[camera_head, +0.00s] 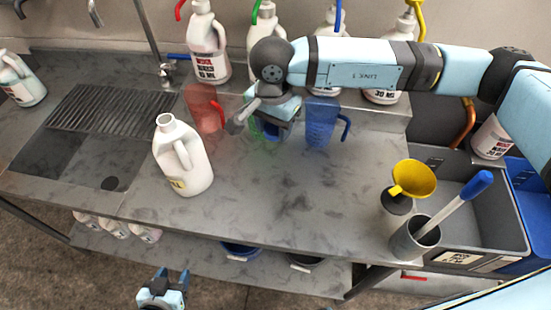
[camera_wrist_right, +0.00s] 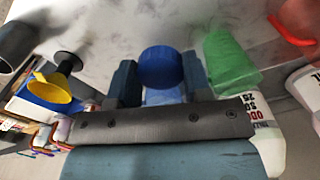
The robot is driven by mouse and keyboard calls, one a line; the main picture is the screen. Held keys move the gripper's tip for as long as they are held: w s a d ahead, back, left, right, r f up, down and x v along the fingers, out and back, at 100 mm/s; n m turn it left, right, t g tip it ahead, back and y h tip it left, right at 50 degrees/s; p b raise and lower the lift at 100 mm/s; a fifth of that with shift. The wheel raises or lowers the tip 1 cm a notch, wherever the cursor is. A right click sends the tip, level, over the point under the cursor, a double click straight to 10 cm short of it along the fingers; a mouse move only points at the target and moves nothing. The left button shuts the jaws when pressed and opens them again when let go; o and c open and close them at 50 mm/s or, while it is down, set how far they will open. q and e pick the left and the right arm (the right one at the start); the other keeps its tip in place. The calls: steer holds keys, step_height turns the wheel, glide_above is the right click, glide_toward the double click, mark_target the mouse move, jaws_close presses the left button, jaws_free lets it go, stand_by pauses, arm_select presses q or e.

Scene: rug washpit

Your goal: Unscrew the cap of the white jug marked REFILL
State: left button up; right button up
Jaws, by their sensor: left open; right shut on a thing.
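The white jug (camera_head: 196,172) stands upright on the counter left of the middle. Its neck is open, with no cap on it. A yellow label shows low on its side; its text is too small to read. My right gripper (camera_head: 268,122) is over the counter to the right of the jug and apart from it. In the right wrist view it is shut on a round blue cap (camera_wrist_right: 160,67). My left gripper (camera_head: 172,276) is open and empty, low in front of the counter's front edge.
A red pitcher (camera_head: 203,108), a green pitcher (camera_wrist_right: 230,62) and a blue pitcher (camera_head: 319,122) stand near my right gripper. Several white bottles line the back ledge. A yellow funnel (camera_head: 413,178) and grey cup (camera_head: 412,243) stand at right. The counter's front middle is clear.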

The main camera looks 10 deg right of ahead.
mark_target(274, 182)
steer(key=shift+f, duration=0.45)
step_height(274, 182, down, 18)
steer(key=p, duration=0.4)
steer(key=shift+s, duration=0.15)
steer(key=shift+f, duration=0.4)
steer(key=shift+f, duration=0.1)
steer(key=shift+f, duration=0.15)
steer(key=o, duration=1)
